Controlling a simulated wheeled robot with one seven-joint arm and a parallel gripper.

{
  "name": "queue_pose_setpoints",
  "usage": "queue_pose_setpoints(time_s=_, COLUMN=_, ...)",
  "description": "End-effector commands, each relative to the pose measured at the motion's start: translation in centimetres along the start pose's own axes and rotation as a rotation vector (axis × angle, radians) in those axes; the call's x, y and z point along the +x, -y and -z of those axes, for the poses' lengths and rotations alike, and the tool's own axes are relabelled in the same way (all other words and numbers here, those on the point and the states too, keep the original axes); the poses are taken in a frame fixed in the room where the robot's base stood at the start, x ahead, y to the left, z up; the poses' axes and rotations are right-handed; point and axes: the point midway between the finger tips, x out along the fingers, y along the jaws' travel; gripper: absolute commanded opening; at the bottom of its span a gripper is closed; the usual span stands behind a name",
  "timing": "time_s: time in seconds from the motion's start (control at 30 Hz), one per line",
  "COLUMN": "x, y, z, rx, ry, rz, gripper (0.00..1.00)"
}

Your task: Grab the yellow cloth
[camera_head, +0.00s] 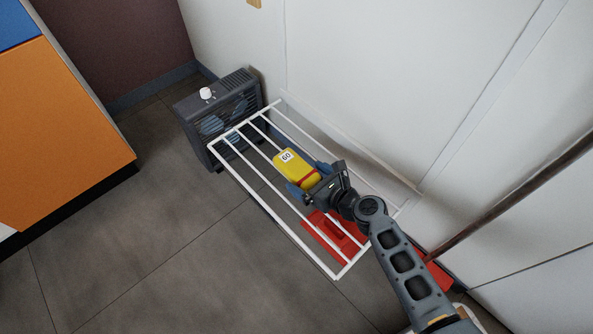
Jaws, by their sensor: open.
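A yellow object (290,161) with a white label reading 60 and a red band at its near end lies at the white wire rack. I take it for the yellow cloth, though its soft texture cannot be made out. My gripper (304,177) is open over the rack, one bluish finger on each side of the object's near end. The object's far part extends beyond the fingers. I cannot tell whether the fingers touch it. The gripper body hides the area just behind the near end.
The white wire rack (243,178) stands out from the white wall. A dark fan heater (222,115) is at its far left end. A red object (326,232) shows through the bars. An orange cabinet (60,130) is at left. Grey floor (180,240) between is clear.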

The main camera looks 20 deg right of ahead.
Motion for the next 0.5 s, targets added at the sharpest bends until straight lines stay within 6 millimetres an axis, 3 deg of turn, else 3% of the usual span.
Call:
queue_pose_setpoints(time_s=0.2, x=2.9, y=0.1, z=-0.1, rx=-0.001, ry=0.001, rz=0.000, gripper=1.00)
queue_pose_setpoints(time_s=0.5, x=3.1, y=0.1, z=-0.2, rx=-0.001, ry=0.000, rz=0.001, gripper=1.00)
